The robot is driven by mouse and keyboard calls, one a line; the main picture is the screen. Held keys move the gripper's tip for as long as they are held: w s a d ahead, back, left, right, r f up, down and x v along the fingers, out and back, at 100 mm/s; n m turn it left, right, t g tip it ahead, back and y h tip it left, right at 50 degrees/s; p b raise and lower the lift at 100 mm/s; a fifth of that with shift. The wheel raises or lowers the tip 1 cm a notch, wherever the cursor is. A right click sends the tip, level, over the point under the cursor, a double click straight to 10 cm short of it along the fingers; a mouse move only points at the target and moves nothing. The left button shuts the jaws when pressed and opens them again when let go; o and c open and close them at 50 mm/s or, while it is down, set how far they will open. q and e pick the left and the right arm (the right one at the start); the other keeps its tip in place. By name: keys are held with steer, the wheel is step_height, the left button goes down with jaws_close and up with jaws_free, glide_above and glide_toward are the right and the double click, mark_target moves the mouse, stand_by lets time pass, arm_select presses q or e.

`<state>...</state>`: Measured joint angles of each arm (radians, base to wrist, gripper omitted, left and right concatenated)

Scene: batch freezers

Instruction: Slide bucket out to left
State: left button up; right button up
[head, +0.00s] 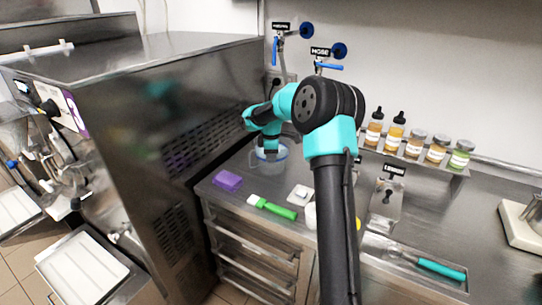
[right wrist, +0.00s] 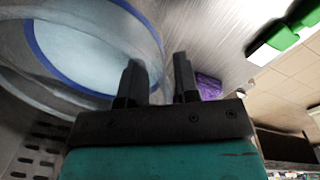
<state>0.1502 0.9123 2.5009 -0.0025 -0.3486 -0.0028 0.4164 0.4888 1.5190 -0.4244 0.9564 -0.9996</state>
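A translucent bucket (head: 268,158) with a blue rim stands on the steel counter beside the freezer's side panel. It fills the upper left of the right wrist view (right wrist: 95,45), where its round blue edge and pale inside show. My right gripper (head: 268,147) is at the bucket, and my arm partly hides it in the head view. In the right wrist view the two fingers (right wrist: 158,78) are apart, with the bucket's near wall appearing between or just beyond them. I cannot tell whether they touch it. My left gripper is not in view.
The tall freezer (head: 150,100) stands left of the bucket. A purple sponge (head: 228,180) and a green-handled brush (head: 273,207) lie near the counter's front edge. Labelled bottles and jars stand on a shelf (head: 415,160) to the right. Hoses and taps (head: 320,65) are on the wall behind.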

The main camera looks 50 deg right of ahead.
steer(key=shift+o, duration=0.2)
steer(key=shift+r, duration=0.1)
step_height(320, 180, up, 17)
steer(key=shift+s+a, duration=0.45)
stand_by(0.5)
